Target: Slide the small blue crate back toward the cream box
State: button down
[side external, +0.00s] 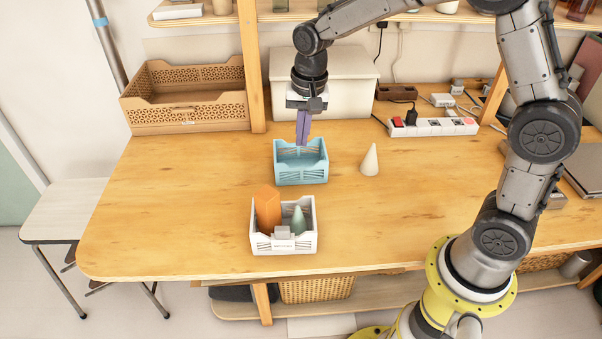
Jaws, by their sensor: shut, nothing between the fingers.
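The small blue crate (301,176) stands upright and looks empty on the wooden table, near its middle. The cream box (346,82) stands behind it at the back of the table, partly hidden by my arm. Bare table shows between the crate and the box. My gripper (302,143) points down with its purple fingers shut and nothing between them. The fingertips are at the blue crate, over its far part in the picture. I cannot tell whether they touch a wall of it.
A white crate (284,244) with an orange block (267,209) and a grey-green cone (298,220) stands in front. A cream cone (370,160) stands right of the blue crate. A power strip (436,127) lies behind right. A brown perforated crate (187,115) sits back left. The table's left side is clear.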

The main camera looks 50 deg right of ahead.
jog(key=shift+g, duration=0.6)
notch_tip(320, 180, down, 15)
jog(key=shift+s+a+r, duration=0.15)
jog(key=shift+w+d+f, duration=0.2)
jog(key=shift+w+d, duration=1.25)
jog(key=shift+d, duration=0.05)
send_near(300, 161)
jog(key=w+d+f, duration=0.2)
jog(key=f, duration=0.1)
jog(key=w+d+f, duration=0.1)
jog(key=f, duration=0.1)
jog(key=shift+w+d, duration=0.15)
jog(key=shift+d, duration=0.05)
jog(key=shift+a, duration=0.1)
